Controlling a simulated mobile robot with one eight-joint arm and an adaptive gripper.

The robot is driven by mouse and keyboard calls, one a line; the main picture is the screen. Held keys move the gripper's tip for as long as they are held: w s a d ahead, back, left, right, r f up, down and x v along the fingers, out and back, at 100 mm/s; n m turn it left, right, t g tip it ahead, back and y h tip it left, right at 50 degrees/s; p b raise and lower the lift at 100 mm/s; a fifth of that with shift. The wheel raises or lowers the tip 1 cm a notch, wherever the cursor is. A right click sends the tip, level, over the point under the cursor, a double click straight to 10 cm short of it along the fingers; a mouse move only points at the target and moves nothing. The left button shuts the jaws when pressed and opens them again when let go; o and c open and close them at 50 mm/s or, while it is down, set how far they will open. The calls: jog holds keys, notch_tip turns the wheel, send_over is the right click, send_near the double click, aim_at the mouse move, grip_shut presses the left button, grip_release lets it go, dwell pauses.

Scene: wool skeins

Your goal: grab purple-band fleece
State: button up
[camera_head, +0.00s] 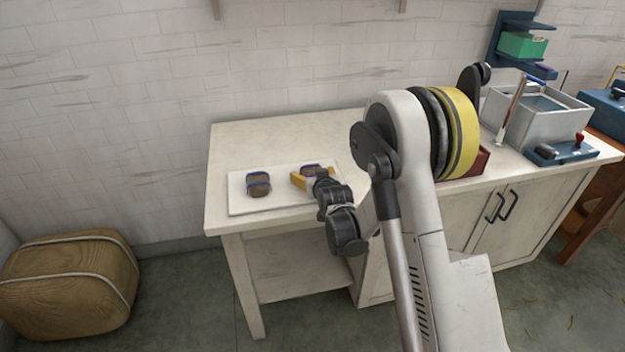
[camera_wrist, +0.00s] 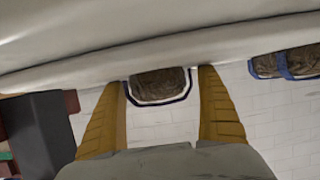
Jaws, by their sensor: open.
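Two brown wool skeins lie on a white board (camera_head: 283,197). The right skein (camera_head: 311,169) has a dark blue-to-purple band; it also shows in the wrist view (camera_wrist: 159,83), where the band edges it. The left skein (camera_head: 258,185) has bluer bands and shows at the right of the wrist view (camera_wrist: 288,62). My gripper (camera_head: 303,175) is at the right skein. In the wrist view its yellow fingers (camera_wrist: 162,92) are open, one on each side of that skein; contact cannot be told. My gripper partly hides the right skein in the head view.
The board lies on a pale table (camera_head: 265,132) against a white brick wall. A grey bin (camera_head: 545,115) and a blue tool tray (camera_head: 562,150) stand on the right. A tan bale (camera_head: 68,282) is on the floor at left. The table's back left is clear.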

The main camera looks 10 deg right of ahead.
jog(key=c, duration=1.1)
